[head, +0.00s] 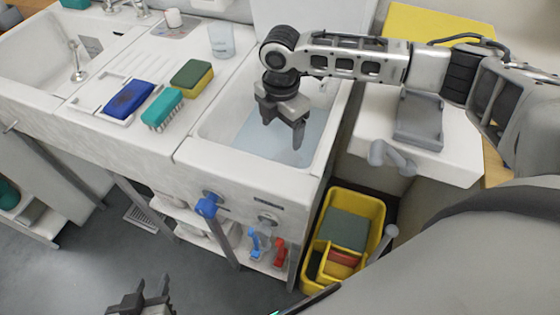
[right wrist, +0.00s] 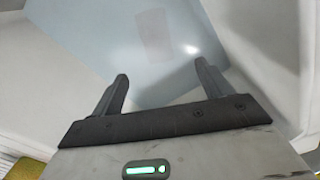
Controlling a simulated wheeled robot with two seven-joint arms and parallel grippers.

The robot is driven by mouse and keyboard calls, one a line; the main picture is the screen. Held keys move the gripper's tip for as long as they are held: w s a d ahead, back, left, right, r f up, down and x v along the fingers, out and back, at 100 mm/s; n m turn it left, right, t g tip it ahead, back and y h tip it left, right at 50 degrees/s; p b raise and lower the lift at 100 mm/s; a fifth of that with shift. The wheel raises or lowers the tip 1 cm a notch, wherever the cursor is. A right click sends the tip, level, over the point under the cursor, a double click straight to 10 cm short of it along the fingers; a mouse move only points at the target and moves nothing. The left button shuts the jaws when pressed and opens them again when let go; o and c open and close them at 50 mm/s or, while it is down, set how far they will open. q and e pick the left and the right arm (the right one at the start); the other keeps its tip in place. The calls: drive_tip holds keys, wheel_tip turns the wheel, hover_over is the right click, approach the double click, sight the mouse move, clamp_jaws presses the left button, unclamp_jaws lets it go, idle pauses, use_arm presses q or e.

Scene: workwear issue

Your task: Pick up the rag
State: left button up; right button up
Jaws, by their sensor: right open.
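A faint pinkish rectangular patch (right wrist: 155,35) shows through the water in the right wrist view; I cannot tell whether it is the rag. No rag is clear in the head view. My right gripper (head: 283,130) is over the water-filled basin (head: 188,152), pointing down. In the right wrist view its fingers (right wrist: 160,88) are apart with nothing between them, and the patch is ahead of the fingertips. My left gripper (head: 150,292) is at the bottom edge of the head view, with its fingers apart and nothing seen between them.
On the drainboard (head: 85,107) are a blue pad (head: 128,98), a teal brush (head: 162,108), a green-yellow sponge (head: 192,77) and a clear cup (head: 221,41). A yellow bucket (head: 376,208) stands below right. Basin walls surround my right gripper.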

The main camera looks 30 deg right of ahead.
hover_over(279, 160)
drive_tip(key=s, duration=0.2)
drive_tip(key=f, duration=0.8)
drive_tip(key=shift+w+a+f, duration=0.15)
drive_tip(key=shift+a, duration=0.05)
drive_tip(key=shift+w+a+f, duration=0.1)
drive_tip(key=shift+w+f, duration=0.1)
drive_tip(key=shift+f, duration=1.1)
drive_tip(key=shift+w+f, duration=0.15)
drive_tip(key=shift+f, duration=1.15)
drive_tip(key=c, duration=1.1)
drive_tip(key=shift+r, duration=0.1)
drive_tip(key=shift+c, duration=0.2)
